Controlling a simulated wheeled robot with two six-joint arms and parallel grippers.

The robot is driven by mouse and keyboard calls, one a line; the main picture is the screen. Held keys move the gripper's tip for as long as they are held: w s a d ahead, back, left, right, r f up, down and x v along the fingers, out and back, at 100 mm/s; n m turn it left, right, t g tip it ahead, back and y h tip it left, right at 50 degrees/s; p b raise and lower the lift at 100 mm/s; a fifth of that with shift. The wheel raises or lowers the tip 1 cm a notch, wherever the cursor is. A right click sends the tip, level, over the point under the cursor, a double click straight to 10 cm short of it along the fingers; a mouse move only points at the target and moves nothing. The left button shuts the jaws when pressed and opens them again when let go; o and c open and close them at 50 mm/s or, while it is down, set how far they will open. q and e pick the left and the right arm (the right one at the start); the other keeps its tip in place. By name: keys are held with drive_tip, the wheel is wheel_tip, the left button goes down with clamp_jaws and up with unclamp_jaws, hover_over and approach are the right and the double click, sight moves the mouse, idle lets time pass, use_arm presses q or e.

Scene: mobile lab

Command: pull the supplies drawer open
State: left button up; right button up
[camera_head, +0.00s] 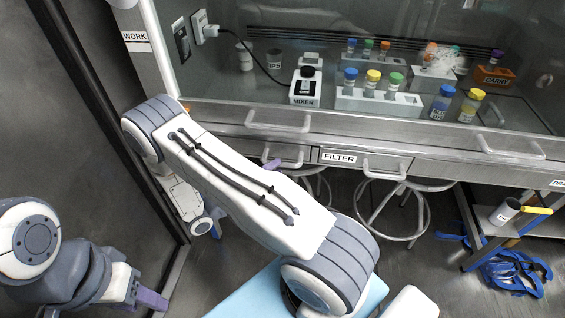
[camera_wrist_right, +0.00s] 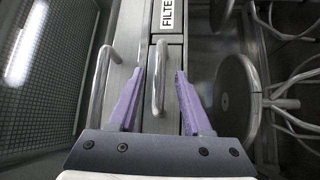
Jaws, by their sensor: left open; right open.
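A grey drawer front with a bar handle (camera_head: 284,162) is under the bench, left of the drawer labelled FILTER (camera_head: 339,158). It looks closed, and no label on it is readable. My right gripper (camera_wrist_right: 158,98) is open, with its purple fingers on either side of this bar handle (camera_wrist_right: 158,75), not closed on it. In the head view my right arm's white link hides most of this gripper; a purple fingertip shows beside the handle. My left gripper (camera_head: 141,296) is open and empty at the lower left, away from the bench.
The hood sash has a handle (camera_head: 278,122) above the drawer; this handle also shows in the wrist view (camera_wrist_right: 99,85), left of my fingers. Stools (camera_head: 400,210) stand under the bench. Vials, racks and a mixer (camera_head: 305,88) are behind the glass.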

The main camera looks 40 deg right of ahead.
sight(283, 164)
drive_tip(key=shift+s+d+r, duration=0.1)
drive_tip(key=shift+d, duration=0.8)
drive_tip(key=shift+s+d+r, duration=0.1)
drive_tip(key=shift+d, duration=0.8)
clamp_jaws()
